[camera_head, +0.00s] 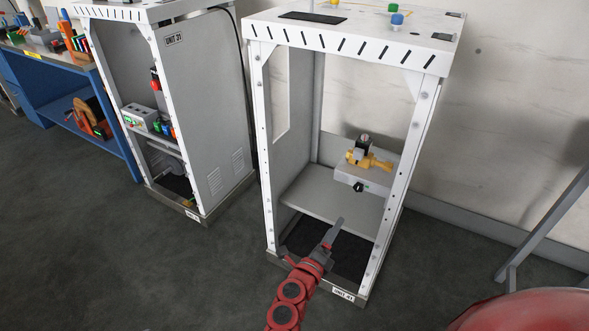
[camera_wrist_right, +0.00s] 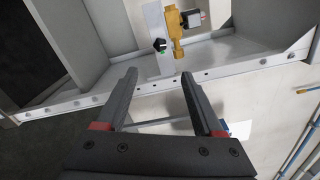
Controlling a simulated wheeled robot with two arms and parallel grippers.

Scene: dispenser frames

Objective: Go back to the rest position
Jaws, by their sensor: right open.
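My right gripper (camera_head: 335,231) is in front of the open dispenser frame (camera_head: 262,130), low near its shelf, with its red arm coming in from the bottom. In the right wrist view its two dark fingers (camera_wrist_right: 160,92) are apart with nothing between them. Beyond the fingertips are a brass valve (camera_wrist_right: 179,38) and a black knob (camera_wrist_right: 160,44). In the head view the brass valve (camera_head: 368,159) sits on a grey box (camera_head: 367,178) at the back of the frame, with the knob on the box's front. My left gripper is not seen.
A second grey cabinet (camera_head: 207,105) stands to the left, with a control box on its shelf. A blue workbench (camera_head: 68,85) with tools is at the far left. A grey slanted support (camera_head: 543,225) stands at the right. Dark floor is free in front of the cabinets.

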